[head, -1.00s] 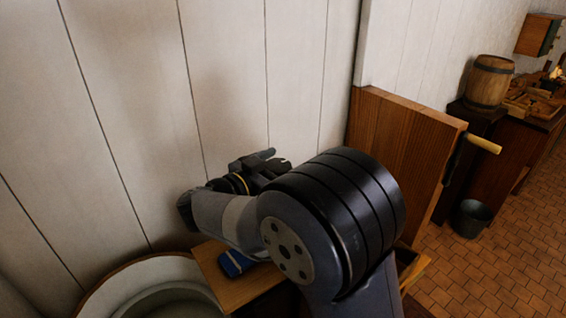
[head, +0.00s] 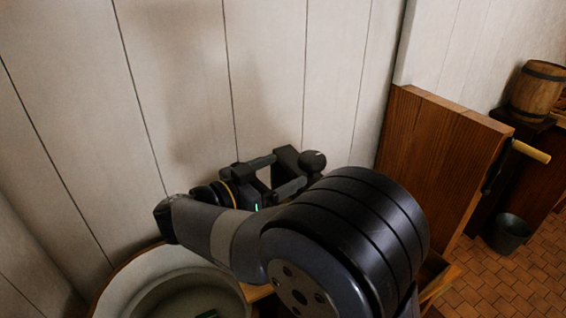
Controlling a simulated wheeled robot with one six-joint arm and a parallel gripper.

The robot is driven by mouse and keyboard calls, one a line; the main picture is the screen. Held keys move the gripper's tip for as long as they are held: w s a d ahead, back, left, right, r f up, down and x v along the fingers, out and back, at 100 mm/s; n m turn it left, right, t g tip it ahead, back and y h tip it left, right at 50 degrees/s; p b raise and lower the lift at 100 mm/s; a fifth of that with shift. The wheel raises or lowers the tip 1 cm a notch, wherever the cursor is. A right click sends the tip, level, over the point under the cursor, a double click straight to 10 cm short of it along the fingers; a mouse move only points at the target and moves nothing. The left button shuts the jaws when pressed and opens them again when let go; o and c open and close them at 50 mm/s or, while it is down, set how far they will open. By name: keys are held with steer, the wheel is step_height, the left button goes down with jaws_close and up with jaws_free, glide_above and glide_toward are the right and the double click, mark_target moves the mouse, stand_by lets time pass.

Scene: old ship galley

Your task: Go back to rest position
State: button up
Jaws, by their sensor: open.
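My gripper (head: 292,172) is in the middle of the head view, in front of the white plank wall. Its two dark fingers are apart, with pale wall showing between them, and nothing is held. My arm's large dark joint hides part of what lies below and behind it. The arm is folded close, with the gripper pointing to the right in the picture.
A round pale basin (head: 180,290) is at the lower left. A brown wooden panel (head: 440,155) with a wooden-handled tool (head: 531,151) stands at right. Beyond are a barrel (head: 538,90), a dark bucket (head: 509,232) and open tiled floor (head: 535,260).

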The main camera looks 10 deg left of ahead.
mark_target(317, 154)
steer(key=p+x, duration=0.2)
steer(key=x, duration=0.8)
steer(key=shift+w+d, duration=0.2)
steer(key=shift+d, duration=0.1)
steer(key=shift+w+f+b, duration=0.1)
steer(key=shift+f+b, duration=0.1)
steer(key=shift+b, duration=0.2)
steer(key=shift+r+n+t+y, duration=0.15)
steer(key=shift+n+t+y, duration=0.15)
steer(key=shift+y, duration=0.1)
steer(key=shift+r+p, duration=0.15)
steer(key=shift+p, duration=0.15)
